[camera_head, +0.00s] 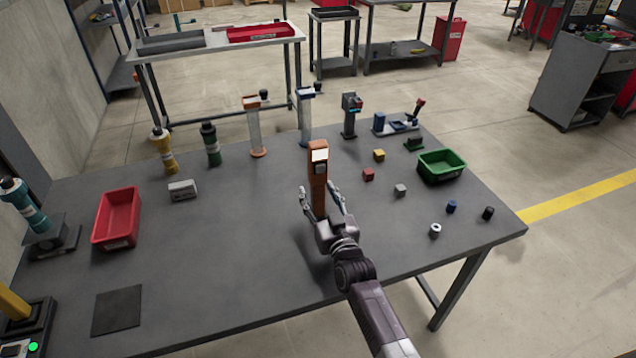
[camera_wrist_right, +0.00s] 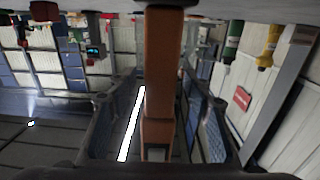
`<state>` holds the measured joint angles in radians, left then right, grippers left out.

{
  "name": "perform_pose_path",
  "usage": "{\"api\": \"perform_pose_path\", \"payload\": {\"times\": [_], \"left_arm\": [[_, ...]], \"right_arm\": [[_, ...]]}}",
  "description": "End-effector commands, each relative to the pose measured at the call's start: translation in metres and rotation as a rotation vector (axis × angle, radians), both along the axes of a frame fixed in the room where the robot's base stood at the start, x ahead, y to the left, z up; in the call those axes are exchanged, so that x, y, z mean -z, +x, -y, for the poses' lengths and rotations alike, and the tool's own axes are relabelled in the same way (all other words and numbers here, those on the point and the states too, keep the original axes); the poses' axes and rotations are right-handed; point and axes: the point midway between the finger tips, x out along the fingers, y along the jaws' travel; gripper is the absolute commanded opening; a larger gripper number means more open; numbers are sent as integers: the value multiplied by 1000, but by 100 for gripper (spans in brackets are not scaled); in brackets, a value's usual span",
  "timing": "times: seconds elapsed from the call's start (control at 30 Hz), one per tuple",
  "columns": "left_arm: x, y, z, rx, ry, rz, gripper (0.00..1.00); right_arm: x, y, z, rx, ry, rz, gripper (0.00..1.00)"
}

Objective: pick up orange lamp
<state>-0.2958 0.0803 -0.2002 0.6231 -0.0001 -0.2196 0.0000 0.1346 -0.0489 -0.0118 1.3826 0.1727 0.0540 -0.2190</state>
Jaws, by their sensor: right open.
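The orange lamp (camera_head: 318,182) stands upright near the middle of the dark table, with a white panel near its top. My right gripper (camera_head: 320,197) is open, with one finger on each side of the lamp's body. In the right wrist view, which is upside down, the orange lamp (camera_wrist_right: 160,72) runs down the middle between the two open fingers of the right gripper (camera_wrist_right: 160,118). Gaps show on both sides, so the fingers look apart from it. My left gripper is not in view.
Small blocks, such as a red one (camera_head: 368,174) and a yellow one (camera_head: 379,155), lie right of the lamp. A green bin (camera_head: 455,178) is farther right. A red bin (camera_head: 104,222) is at left. Upright tools and dispensers (camera_head: 256,130) line the back edge. The front middle is clear.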

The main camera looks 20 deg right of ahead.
Motion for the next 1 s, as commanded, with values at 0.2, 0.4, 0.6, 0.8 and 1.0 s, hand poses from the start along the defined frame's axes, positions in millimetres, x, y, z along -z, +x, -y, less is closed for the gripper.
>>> {"api": "perform_pose_path", "payload": {"times": [0.2,0.4,0.6,0.8,1.0], "left_arm": [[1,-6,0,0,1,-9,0],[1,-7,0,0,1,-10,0],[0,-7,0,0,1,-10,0],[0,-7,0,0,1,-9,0],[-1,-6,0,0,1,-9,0]], "right_arm": [[0,0,0,0,-1,0,30],[0,0,0,0,-1,0,8],[-2,0,0,0,-1,3,0],[-3,0,0,0,0,4,0],[-17,0,0,0,0,6,0]]}}
